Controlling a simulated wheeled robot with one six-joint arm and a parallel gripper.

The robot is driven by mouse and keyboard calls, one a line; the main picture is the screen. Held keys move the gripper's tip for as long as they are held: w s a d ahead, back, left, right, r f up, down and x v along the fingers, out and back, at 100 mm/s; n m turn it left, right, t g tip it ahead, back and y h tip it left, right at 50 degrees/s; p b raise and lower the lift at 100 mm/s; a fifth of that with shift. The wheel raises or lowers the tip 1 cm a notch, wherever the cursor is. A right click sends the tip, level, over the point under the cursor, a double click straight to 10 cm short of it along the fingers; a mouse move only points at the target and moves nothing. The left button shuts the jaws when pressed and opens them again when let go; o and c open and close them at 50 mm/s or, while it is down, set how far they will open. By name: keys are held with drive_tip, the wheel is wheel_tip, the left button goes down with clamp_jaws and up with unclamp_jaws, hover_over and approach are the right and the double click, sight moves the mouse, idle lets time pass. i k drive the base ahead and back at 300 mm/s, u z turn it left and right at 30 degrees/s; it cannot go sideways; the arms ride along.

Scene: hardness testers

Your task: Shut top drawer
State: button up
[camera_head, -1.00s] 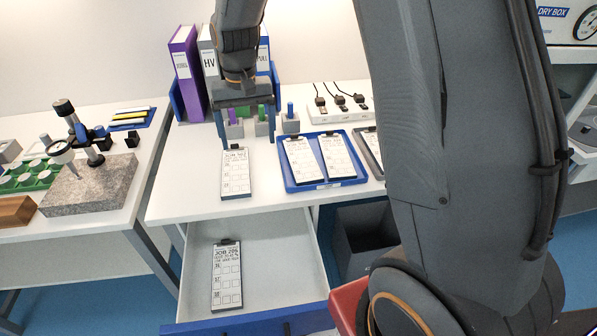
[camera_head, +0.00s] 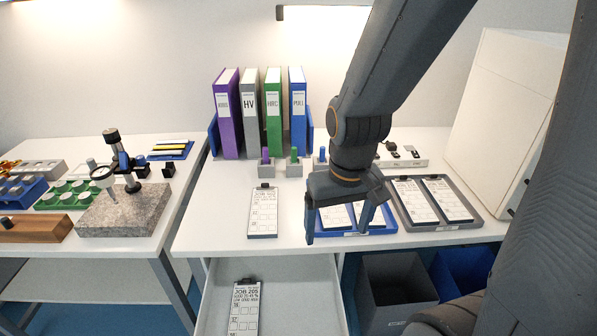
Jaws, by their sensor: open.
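The top drawer (camera_head: 297,275) is a white drawer under the middle table, pulled out toward me. Its front panel is below the picture edge now. A clipboard marked JOB 205 (camera_head: 244,308) lies inside it on the left. My gripper (camera_head: 340,236) is open and empty, its fingers pointing down over the front part of the blue tray (camera_head: 385,229), above and to the right of the drawer. Its fingers partly hide the clipboards in that tray. Another clipboard (camera_head: 263,213) lies on the table top behind the drawer.
A grey tray (camera_head: 455,227) with two clipboards sits at the right, beside a large white box (camera_head: 505,115). Binders (camera_head: 273,115) stand at the back. A grey bin (camera_head: 390,295) and blue bin (camera_head: 462,270) are under the table. A granite stand (camera_head: 122,210) is on the left table.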

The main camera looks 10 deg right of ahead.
sight(301, 295)
drive_tip(key=u, duration=1.7)
drive_tip(key=k, duration=0.6)
drive_tip(key=u, duration=0.25)
